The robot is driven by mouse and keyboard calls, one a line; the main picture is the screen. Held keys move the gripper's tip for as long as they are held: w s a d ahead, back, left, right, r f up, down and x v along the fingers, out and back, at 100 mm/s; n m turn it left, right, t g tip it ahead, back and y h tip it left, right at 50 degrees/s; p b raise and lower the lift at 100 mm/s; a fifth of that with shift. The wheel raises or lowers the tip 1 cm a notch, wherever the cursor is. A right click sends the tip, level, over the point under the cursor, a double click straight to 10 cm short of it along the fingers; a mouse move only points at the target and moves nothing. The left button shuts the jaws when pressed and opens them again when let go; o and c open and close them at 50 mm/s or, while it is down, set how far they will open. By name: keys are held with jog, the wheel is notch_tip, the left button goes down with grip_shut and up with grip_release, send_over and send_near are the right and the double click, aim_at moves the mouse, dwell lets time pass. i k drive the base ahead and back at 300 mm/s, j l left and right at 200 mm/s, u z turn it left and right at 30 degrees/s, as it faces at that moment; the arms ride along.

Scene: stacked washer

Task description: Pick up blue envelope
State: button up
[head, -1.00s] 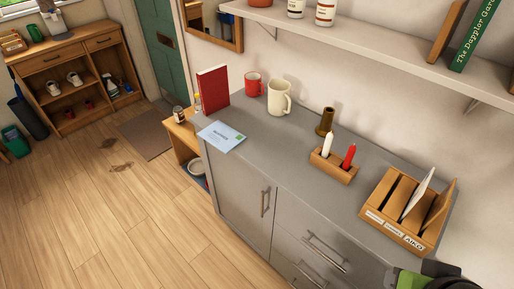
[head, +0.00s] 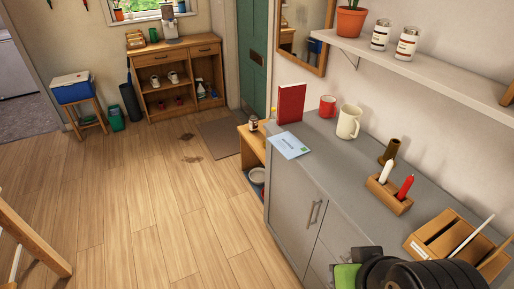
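The blue envelope (head: 289,145) is pale blue with a small green stamp-like mark and some dark print. It lies flat on the grey cabinet top (head: 345,165), near its far left end, with its left edge at or slightly over the cabinet's front edge. A red book (head: 291,103) stands upright just behind it. Nothing covers the envelope. Black ribbed and green parts, apparently of my own arm, show at the bottom right, well away from the envelope. I cannot make out my gripper's fingers.
A red mug (head: 328,106), a cream mug (head: 348,122), a candle holder (head: 388,194) and a letter rack (head: 445,240) stand on the cabinet. A wall shelf (head: 435,72) hangs above. The wooden floor (head: 150,220) in front is open.

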aim_at(290, 146)
jog(key=i+j+z, duration=0.1)
jog(key=i+j, duration=0.55)
jog(key=i+j+z, duration=0.15)
jog(key=i+j, duration=0.15)
jog(key=j, duration=0.2)
jog(key=i+j, duration=0.3)
jog(key=j, duration=0.15)
jog(key=i+j+z, duration=0.15)
jog(key=i+j, duration=0.15)
jog(key=j, duration=0.15)
